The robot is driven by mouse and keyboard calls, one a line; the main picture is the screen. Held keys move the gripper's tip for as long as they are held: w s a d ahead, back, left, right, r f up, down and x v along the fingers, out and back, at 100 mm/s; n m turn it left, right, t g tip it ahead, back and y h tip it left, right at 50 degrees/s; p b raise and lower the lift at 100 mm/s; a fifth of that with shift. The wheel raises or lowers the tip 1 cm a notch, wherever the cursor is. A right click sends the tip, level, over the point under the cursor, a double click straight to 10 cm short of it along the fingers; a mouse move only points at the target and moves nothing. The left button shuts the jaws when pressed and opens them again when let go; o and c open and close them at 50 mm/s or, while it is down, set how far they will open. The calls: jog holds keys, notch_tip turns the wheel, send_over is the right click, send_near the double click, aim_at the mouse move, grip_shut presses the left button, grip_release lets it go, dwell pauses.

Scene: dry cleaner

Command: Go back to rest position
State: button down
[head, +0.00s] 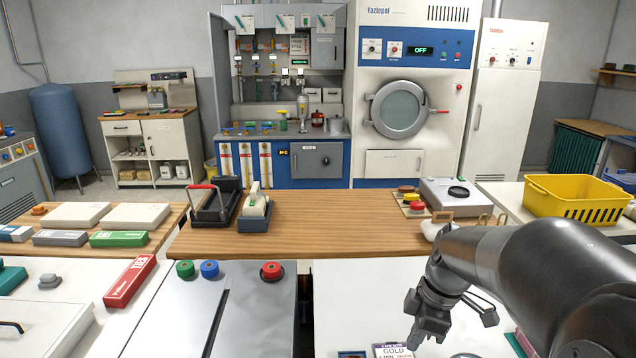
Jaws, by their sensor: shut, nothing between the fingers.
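My gripper (421,340) is at the lower right of the head view, at the end of my dark grey arm, which comes in from the right edge. It points down above the white table and holds nothing. Its fingers are close together. A small card reading "GOLD" (393,351) lies just left of the fingertips at the bottom edge. Whether the fingertips touch anything below cannot be told.
A wooden counter (340,240) crosses the middle, bearing a tape dispenser (254,212), a black tray (215,205) and colored buttons (414,205). A yellow crate (575,197) stands at right, beyond my arm.

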jog(key=s+a+r+m+t+h, duration=0.1)
jog(key=s+a+r+m+t, duration=0.1)
jog(key=s+m, duration=0.4)
jog(key=s+a+r+m+t+h, duration=0.1)
jog(key=s+a+r+m+t, duration=0.1)
jog(key=s+r+m, duration=0.3)
jog(key=shift+s+a+m+t, duration=0.35)
jog(key=shift+s+m+t, duration=0.3)
jog(key=shift+m, duration=1.25)
jog(key=c, duration=2.2)
grip_release()
